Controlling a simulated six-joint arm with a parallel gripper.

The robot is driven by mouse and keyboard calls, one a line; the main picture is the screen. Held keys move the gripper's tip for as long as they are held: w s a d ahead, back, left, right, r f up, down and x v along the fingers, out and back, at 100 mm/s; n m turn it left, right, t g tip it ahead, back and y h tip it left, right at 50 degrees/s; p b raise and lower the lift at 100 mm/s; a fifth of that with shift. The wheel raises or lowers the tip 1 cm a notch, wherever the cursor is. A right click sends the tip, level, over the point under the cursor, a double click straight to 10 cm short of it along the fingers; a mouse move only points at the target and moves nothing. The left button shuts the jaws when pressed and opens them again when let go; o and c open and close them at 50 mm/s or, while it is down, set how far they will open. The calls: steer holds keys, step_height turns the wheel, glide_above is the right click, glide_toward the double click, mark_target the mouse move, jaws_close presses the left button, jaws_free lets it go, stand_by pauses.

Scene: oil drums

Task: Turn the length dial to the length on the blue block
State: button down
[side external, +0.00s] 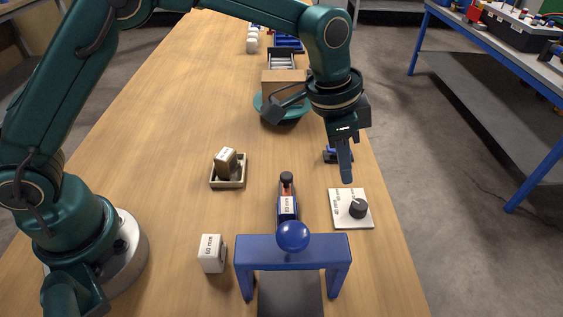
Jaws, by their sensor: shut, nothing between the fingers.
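The length dial is a black round knob (357,208) on a white square plate (365,222) near the table's right edge. Small marks are printed on the plate, too small to read surely, and I cannot tell the knob's setting. My gripper (346,180) is shut and empty, pointing down just above and behind the plate, apart from the knob. A dark blue block (288,210) with a white label stands left of the plate. Its label seems to end in "0 mm"; the first digit is unclear.
A blue arch (293,248) with a ball on top stands in front over a dark grey strip. A white block (211,254) marked in mm is at its left. A small tray (228,184) holds a brown labelled block (227,160). A small blue object (331,155) is partly behind my gripper.

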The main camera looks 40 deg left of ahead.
mark_target(359, 208)
steer(key=shift+s+d+f, duration=0.25)
steer(key=shift+d+f, duration=0.1)
steer(key=shift+f, duration=0.65)
steer(key=shift+s+d+f, duration=0.3)
steer(key=shift+f, duration=0.75)
steer(key=shift+s+d+f, duration=0.25)
steer(key=shift+d+f, duration=0.1)
steer(key=shift+f, duration=0.65)
steer(key=shift+w+d, duration=0.1)
steer(key=shift+w, duration=0.15)
steer(key=shift+w+a, duration=0.3)
steer(key=shift+a, duration=0.2)
steer(key=shift+w+a, duration=0.25)
steer(key=shift+w, duration=0.2)
